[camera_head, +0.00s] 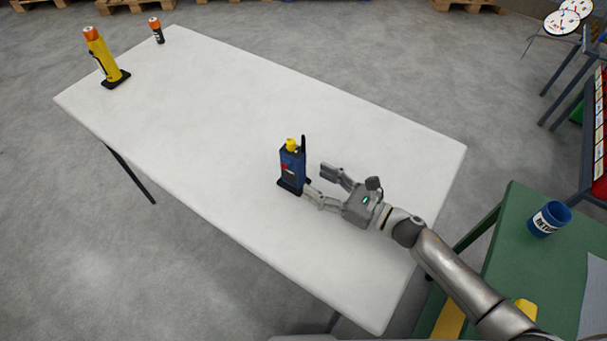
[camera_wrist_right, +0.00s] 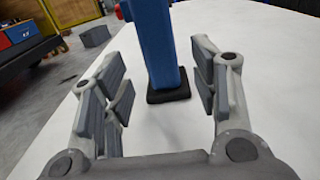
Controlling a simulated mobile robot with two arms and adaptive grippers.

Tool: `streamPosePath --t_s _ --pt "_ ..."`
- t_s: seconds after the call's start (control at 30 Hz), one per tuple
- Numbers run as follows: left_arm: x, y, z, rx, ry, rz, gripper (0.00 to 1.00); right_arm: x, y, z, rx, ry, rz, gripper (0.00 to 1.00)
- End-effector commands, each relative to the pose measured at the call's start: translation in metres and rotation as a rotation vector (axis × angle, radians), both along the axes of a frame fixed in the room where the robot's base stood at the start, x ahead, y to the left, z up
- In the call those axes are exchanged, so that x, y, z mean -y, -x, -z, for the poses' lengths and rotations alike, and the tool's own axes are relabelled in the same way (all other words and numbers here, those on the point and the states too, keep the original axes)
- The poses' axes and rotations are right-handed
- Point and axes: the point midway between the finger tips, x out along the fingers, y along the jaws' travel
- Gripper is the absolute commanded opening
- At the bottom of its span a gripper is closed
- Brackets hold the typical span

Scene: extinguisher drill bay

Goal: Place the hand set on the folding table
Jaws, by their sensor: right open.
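The hand set (camera_head: 292,167) is a blue radio with a yellow knob, a red mark and a black antenna. It stands upright on its black base on the white folding table (camera_head: 215,130). In the right wrist view the hand set (camera_wrist_right: 158,45) stands beyond and between the fingers, its top cut off by the frame. My right gripper (camera_head: 325,185) is open and empty, just right of the hand set; it also shows in the right wrist view (camera_wrist_right: 160,90). I see no clear gap between the near finger and the base in the head view. My left gripper is not in view.
A yellow flashlight (camera_head: 103,57) and a small orange-topped battery (camera_head: 156,30) stand at the table's far left. A green table (camera_head: 530,225) with a blue cup (camera_head: 550,218) is at the right. The table's middle is clear.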

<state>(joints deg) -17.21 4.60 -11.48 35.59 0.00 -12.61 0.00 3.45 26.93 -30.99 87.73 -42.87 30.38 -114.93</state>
Motion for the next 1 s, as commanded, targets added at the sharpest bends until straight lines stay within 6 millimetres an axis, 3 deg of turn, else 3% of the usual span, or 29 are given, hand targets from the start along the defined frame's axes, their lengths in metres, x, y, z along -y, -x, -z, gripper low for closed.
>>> streamPosePath --t_s 0.1,0.33,1.0 --pt "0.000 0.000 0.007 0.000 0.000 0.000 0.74 0.021 0.015 0.003 -0.001 0.002 0.000 0.55" --pt "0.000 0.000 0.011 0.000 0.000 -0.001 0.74 0.042 0.030 0.000 0.001 0.000 0.000 0.55" --pt "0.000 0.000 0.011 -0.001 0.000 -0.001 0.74 0.045 0.032 -0.001 0.001 -0.001 0.000 0.55"
